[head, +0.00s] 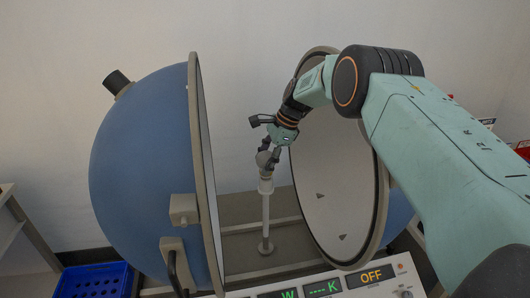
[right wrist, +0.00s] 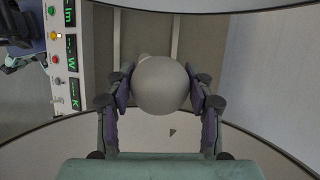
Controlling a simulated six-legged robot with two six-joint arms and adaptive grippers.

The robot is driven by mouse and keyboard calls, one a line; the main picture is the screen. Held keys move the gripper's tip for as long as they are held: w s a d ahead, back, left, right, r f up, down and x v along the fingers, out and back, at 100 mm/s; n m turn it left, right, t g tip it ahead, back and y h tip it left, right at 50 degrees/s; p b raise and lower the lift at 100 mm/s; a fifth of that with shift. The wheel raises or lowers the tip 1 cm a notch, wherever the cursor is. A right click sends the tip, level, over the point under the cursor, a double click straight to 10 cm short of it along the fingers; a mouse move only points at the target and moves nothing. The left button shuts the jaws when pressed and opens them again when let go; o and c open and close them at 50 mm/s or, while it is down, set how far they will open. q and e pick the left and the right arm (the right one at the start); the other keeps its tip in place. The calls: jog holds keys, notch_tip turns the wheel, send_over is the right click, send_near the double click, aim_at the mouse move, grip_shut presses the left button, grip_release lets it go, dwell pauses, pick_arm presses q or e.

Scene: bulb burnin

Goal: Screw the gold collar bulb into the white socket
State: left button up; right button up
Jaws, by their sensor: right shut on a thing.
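My right gripper (head: 268,160) is between the two open halves of a blue sphere, at the top of a white post (head: 266,215). In the right wrist view my right gripper (right wrist: 162,90) is shut on a round, whitish bulb (right wrist: 162,86), with one finger on each side. The bulb hides what is below it, so its collar colour and its fit in the socket cannot be seen. A pale socket (head: 266,186) tops the post, just under the fingers in the head view. My left gripper does not show in the head view.
The blue half sphere (head: 140,165) stands left and the open half with a pale inner face (head: 335,185) stands right, close to my right arm. A control panel (head: 335,284) reading OFF is in front. A blue crate (head: 97,281) is at lower left.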

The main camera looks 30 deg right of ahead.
jog(key=m+p, duration=0.1)
jog(key=p, duration=0.1)
jog(key=m+t+h+p, duration=0.1)
jog(key=m+p, duration=0.1)
jog(key=shift+s+r+m+p, duration=0.1)
jog(key=shift+r+m+p, duration=0.1)
jog(key=shift+m+p, duration=0.1)
jog(key=shift+f+m+t+h, duration=0.3)
jog(key=shift+m+h, duration=0.1)
jog(key=shift+m, duration=0.7)
jog(key=shift+r+m+t+h, duration=0.1)
jog(key=shift+m+t+h, duration=0.25)
jog(key=shift+m, duration=0.85)
jog(key=shift+m+h, duration=0.75)
jog(key=shift+m, duration=1.05)
jog(key=shift+d, duration=0.1)
jog(key=o, duration=1)
jog(key=shift+o, duration=0.2)
jog(key=shift+w+b, duration=0.2)
jog(key=shift+b, duration=0.1)
